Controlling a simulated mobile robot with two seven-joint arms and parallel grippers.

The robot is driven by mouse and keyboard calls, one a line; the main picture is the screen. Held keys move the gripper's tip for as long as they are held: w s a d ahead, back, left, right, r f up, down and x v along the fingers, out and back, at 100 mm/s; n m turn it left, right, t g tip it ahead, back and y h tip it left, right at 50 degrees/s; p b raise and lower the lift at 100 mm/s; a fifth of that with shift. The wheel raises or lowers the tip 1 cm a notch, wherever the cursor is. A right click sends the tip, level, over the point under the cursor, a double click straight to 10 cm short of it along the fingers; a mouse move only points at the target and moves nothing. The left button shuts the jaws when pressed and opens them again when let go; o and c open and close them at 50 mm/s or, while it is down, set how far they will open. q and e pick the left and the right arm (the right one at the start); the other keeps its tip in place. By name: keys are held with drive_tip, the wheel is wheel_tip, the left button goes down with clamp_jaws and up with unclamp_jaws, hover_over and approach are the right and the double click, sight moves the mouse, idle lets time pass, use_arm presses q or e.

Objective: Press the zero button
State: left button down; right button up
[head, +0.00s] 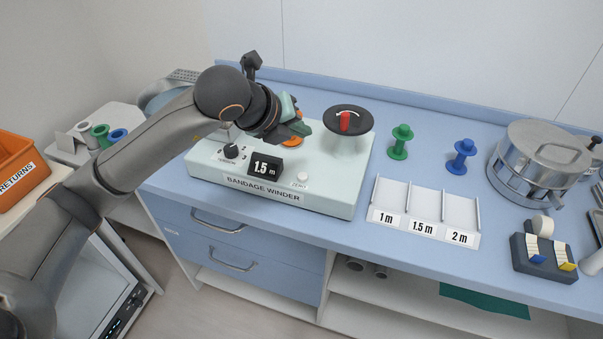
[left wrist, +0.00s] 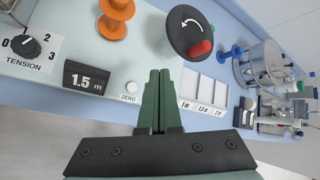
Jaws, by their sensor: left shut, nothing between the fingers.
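The zero button (head: 302,177) is a small white round knob on the front of the pale green bandage winder (head: 335,190), right of the black display (head: 266,167) reading 1.5 m. In the left wrist view the button (left wrist: 131,87) sits above its ZERO label, just left of my fingers. My left gripper (head: 302,128) is shut and empty, its green fingers above the winder, behind the button in the head view. The closed fingers also show in the left wrist view (left wrist: 160,88). They look apart from the button. My right gripper is not in view.
The winder also carries a tension dial (head: 231,151), an orange spool (head: 292,141) and a black crank disc (head: 348,121) with a red handle. Green (head: 399,148) and blue (head: 461,160) spools, a length-marked rack (head: 425,222) and a metal pot (head: 540,155) stand to the right.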

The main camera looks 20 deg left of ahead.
sight(303, 177)
use_arm(q)
drive_tip(key=shift+f, duration=0.15)
wheel_tip(303, 177, down, 8)
drive_tip(key=b, duration=0.5)
drive_tip(key=shift+f+b, duration=0.35)
idle(0.6)
idle(1.1)
drive_tip(key=shift+f+b, duration=0.35)
drive_tip(key=shift+b, duration=0.25)
